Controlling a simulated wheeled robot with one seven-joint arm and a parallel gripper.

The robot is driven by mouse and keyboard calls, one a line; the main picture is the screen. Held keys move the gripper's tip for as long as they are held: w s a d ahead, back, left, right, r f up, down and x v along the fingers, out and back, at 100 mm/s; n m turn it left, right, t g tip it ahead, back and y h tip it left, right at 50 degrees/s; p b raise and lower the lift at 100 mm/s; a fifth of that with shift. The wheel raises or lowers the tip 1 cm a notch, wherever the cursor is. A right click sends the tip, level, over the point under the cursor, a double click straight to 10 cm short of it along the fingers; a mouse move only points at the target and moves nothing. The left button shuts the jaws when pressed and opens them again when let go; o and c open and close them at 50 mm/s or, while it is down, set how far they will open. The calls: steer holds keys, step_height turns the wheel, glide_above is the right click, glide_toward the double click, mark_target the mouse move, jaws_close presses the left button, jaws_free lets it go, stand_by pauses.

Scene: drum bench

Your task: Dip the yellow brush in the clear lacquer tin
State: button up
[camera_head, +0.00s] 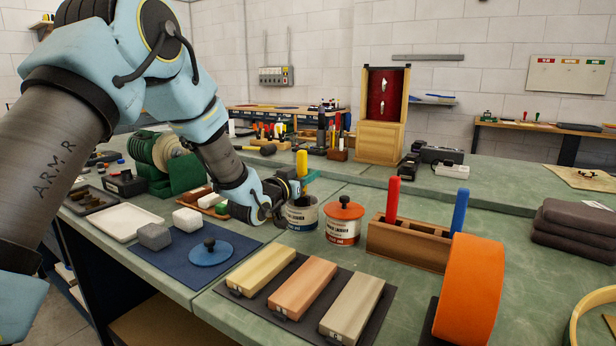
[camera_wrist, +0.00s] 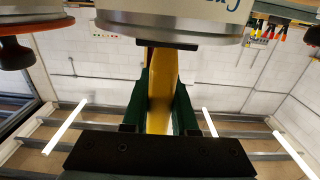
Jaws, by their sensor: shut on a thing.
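My gripper (camera_head: 292,187) is shut on the yellow brush (camera_head: 302,163), whose handle stands upright above the fingers. In the wrist view, the yellow brush (camera_wrist: 160,88) shows between the dark green fingers (camera_wrist: 160,105). An open grey tin (camera_head: 301,218) with blue lettering stands right below my gripper. Its rim also shows in the wrist view (camera_wrist: 175,37) and hides the brush's lower end. I cannot tell how deep that end sits in the tin. A second tin (camera_head: 341,232) with an orange-red lid and lacquer label stands just right of it.
A wooden rack (camera_head: 408,243) holds a red brush (camera_head: 392,198) and a blue brush (camera_head: 459,210). A loose blue lid (camera_head: 209,252) lies on a blue mat (camera_head: 185,268). Several wood blocks (camera_head: 305,290) lie in front. An orange ring (camera_head: 470,290) stands at front right.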

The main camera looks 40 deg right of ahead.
step_height(320, 180, up, 7)
steer(key=p, duration=0.2)
steer(key=shift+p, duration=0.3)
stand_by(0.5)
stand_by(0.5)
